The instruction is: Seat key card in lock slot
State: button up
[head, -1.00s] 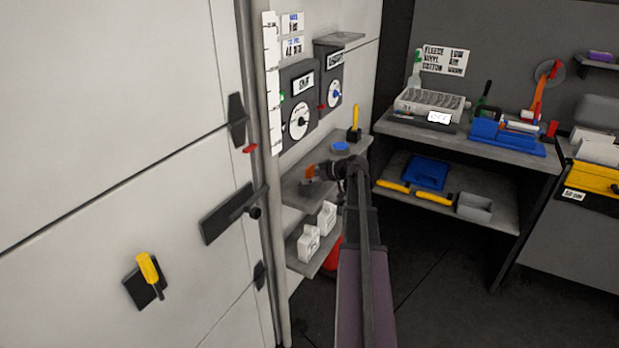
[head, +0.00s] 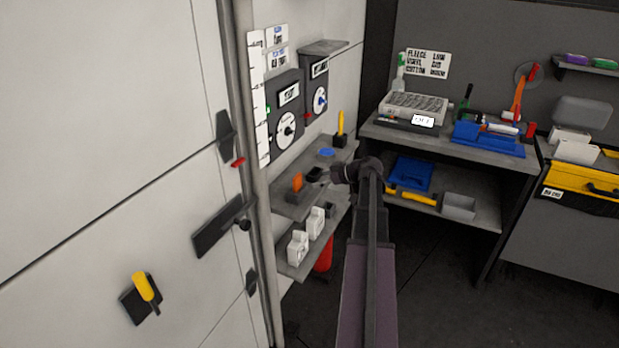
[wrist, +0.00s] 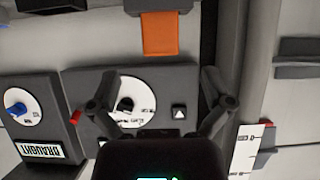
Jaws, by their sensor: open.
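The orange key card (head: 297,182) stands upright on a grey block (head: 291,197) on the upper wall shelf. In the wrist view, the orange card (wrist: 160,34) shows at the top with its lower part against the grey block; how deep it sits in a slot is hidden. My gripper (head: 316,174) is to the right of the card in the head view, apart from it. In the wrist view my gripper (wrist: 160,82) has its two fingers spread wide with nothing between them.
Two wall boxes with dials (head: 287,125) (head: 319,93) hang above the shelf. A blue disc (head: 327,152) and a yellow-handled tool (head: 340,124) share the shelf. White bottles (head: 298,247) stand on the shelf below. A workbench (head: 450,145) is at the right.

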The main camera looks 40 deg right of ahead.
jog(key=shift+p+v, duration=0.3)
jog(key=shift+v, duration=0.8)
jog(key=shift+f, duration=0.1)
